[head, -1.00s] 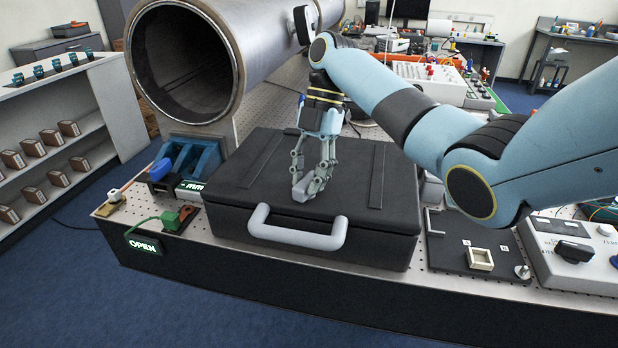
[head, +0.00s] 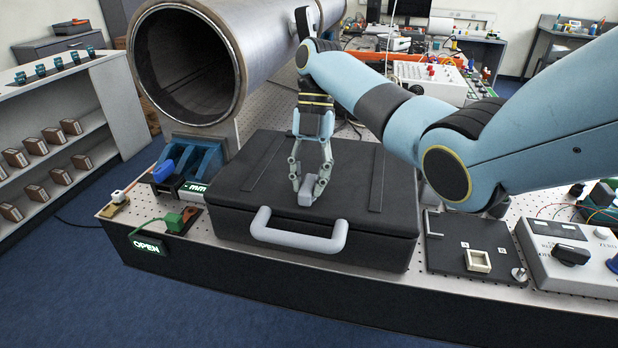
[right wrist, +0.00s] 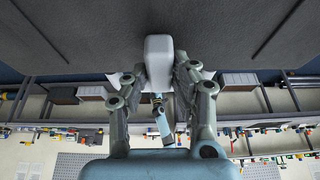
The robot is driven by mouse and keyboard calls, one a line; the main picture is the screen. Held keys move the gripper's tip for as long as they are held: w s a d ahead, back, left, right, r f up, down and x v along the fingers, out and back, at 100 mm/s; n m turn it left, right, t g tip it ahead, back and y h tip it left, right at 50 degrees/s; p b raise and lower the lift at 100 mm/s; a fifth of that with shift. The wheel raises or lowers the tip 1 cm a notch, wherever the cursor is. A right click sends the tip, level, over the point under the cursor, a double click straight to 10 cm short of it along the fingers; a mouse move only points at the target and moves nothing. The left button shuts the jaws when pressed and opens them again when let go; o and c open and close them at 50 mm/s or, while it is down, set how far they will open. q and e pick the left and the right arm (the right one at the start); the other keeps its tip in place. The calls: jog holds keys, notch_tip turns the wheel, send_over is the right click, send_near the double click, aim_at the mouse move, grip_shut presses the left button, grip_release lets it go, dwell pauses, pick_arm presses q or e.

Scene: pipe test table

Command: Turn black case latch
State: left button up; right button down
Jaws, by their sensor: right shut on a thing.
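The black case (head: 262,215) lies closed on the bench, its pale grey handle (head: 297,240) on the front side. A small grey latch (head: 306,194) stands on the lid above the handle. My right gripper (head: 309,188) reaches down from above, with one finger on each side of the latch and shut on it. In the right wrist view the latch is a pale block (right wrist: 159,60) between the fingertips, with the dark lid (right wrist: 75,35) behind it. The fingers partly hide its sides. My left gripper is not in view.
A large metal pipe (head: 238,45) lies behind the case at the left. A lit OPEN sign (head: 147,245) is on the bench's front left. A black plate (head: 470,255) and a grey control box (head: 575,250) sit to the right. The lid around the latch is clear.

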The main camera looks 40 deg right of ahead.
jog(key=c, duration=1.1)
grip_release()
